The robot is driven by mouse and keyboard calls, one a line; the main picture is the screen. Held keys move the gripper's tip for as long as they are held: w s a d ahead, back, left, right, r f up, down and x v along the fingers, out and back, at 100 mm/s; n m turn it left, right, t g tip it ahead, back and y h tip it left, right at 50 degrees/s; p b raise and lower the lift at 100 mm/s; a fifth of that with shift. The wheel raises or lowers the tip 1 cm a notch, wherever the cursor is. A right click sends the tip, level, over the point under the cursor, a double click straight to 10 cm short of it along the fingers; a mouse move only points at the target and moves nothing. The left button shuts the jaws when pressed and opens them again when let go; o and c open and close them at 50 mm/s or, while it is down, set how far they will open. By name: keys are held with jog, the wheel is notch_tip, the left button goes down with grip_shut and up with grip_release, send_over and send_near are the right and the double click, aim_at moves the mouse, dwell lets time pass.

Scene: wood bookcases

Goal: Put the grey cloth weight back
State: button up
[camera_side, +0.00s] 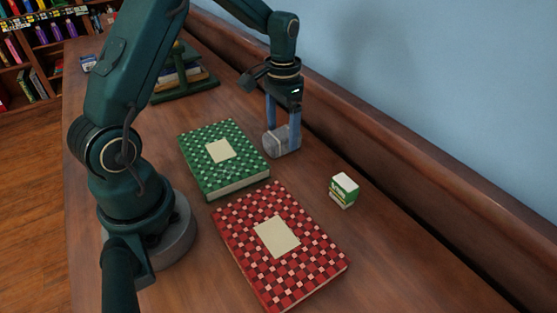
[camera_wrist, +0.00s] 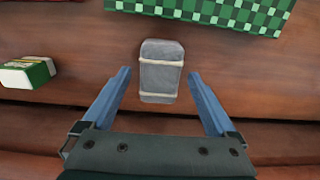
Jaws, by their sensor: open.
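The grey cloth weight (camera_side: 272,143) is a small grey block lying on the wooden table, just right of the green checkered book (camera_side: 222,158). In the wrist view the weight (camera_wrist: 161,72) shows two pale bands and lies between the tips of my open blue fingers. My gripper (camera_side: 283,150) points down at the weight, with its fingers low near the table. In the wrist view my gripper (camera_wrist: 165,82) has a clear gap between each finger and the weight. The near finger hides part of the weight in the side view.
A red checkered book (camera_side: 309,237) lies in front of the green one. A small green and white box (camera_side: 343,190) stands to the right. A dark green stand with books (camera_side: 187,80) is behind. A raised wooden ledge (camera_side: 420,170) runs along the wall side.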

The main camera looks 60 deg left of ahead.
aim_at(283, 133)
notch_tip(283, 133, up, 10)
jog(key=s+d+r+t, duration=0.3)
jog(key=s+d+r, duration=0.2)
jog(key=s+d, duration=0.2)
jog(key=s+d+f+t, duration=0.2)
jog(key=s+d, duration=0.2)
jog(key=s, duration=0.4)
jog(key=shift+s+t, duration=0.25)
jog(key=shift+t, duration=0.05)
jog(key=shift+d, duration=0.1)
dwell(0.7)
